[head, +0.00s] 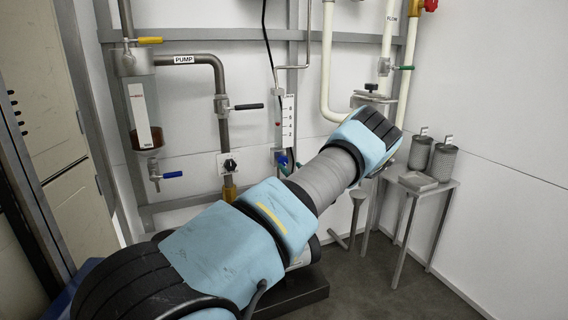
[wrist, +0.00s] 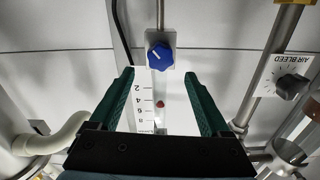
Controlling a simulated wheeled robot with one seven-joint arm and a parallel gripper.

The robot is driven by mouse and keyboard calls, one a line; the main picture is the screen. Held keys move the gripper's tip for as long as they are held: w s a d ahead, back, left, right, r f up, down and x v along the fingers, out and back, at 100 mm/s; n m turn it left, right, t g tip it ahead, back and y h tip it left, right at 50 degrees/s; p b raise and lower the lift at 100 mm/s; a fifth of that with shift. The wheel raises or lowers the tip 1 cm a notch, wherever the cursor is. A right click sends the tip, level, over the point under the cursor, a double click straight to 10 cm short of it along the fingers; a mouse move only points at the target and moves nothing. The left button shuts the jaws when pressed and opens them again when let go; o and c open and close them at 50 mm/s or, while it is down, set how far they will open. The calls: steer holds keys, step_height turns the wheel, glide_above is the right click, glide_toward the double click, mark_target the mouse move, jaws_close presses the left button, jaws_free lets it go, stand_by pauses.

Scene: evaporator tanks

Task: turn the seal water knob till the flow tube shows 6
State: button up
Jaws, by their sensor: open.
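The blue seal water knob (wrist: 159,56) is on a pale plate in the wrist view, with a white pointer line on its face. It also shows small in the head view (head: 282,160). The flow tube's scale (wrist: 146,103) appears upside down, with a red float (wrist: 161,104) between 4 and 6, nearer 4. The scale also shows in the head view (head: 288,118). My gripper (wrist: 159,74) is open, its two green fingers apart, with the knob just beyond the tips and centred between them. It looks empty. In the head view my arm hides most of the gripper.
A black AIR BLEED knob (wrist: 291,86) is to the right in the wrist view. A grey PUMP pipe (head: 196,60) with a black-handled valve stands left in the head view. A small table (head: 418,184) with metal canisters stands right. Pale pipes (head: 327,60) run above my arm.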

mark_target(284, 161)
steer(key=x, duration=0.7)
steer(key=shift+f, duration=0.1)
steer(key=shift+c, duration=0.4)
jaws_close()
